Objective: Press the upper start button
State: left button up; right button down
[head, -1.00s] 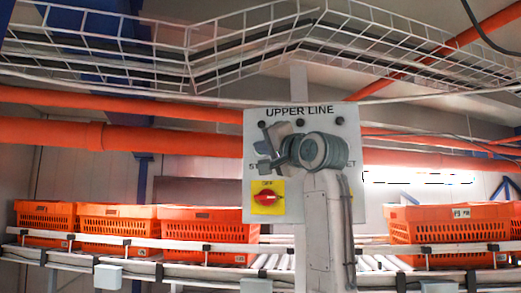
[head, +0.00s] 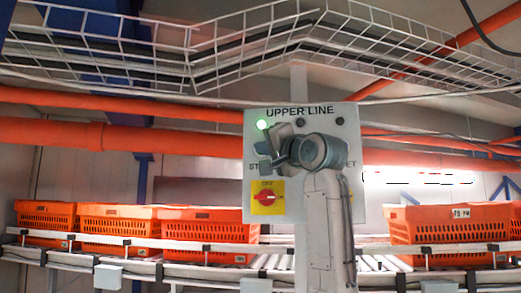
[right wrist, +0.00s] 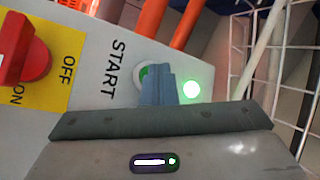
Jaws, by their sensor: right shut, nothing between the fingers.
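The control panel (head: 350,135), marked UPPER LINE, faces me in the head view. Its upper left lamp (head: 262,124) glows green; the lamp also glows in the right wrist view (right wrist: 191,90). My right gripper (head: 262,157) is shut and empty, at the panel's left side below the lamp. In the right wrist view its fingertips (right wrist: 157,83) overlap the start button (right wrist: 142,76), whose green and white edge shows beside the START label. The gripper hides the button in the head view. I cannot tell how far the button is pressed in. My left gripper is out of view.
A red rotary switch (head: 267,198) on a yellow plate sits low on the panel. Orange totes (head: 205,228) stand on the conveyor (head: 200,245) behind, with another tote (head: 450,235) at right. A wire cable tray (head: 225,62) and orange pipes (head: 60,135) run behind and above.

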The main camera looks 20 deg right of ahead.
jog(key=shift+s, duration=0.1)
jog(key=shift+s+a+b, duration=0.35)
jog(key=shift+s+b, duration=0.15)
jog(key=shift+s, duration=0.1)
jog(key=shift+s+f, duration=0.1)
jog(key=s+a+b, duration=0.1)
jog(key=s, duration=0.1)
jog(key=s+a+b, duration=0.1)
jog(key=s, duration=0.1)
jog(key=shift+s+a, duration=0.1)
jog(key=shift+a, duration=0.1)
jog(key=shift+d, duration=0.1)
dwell(0.7)
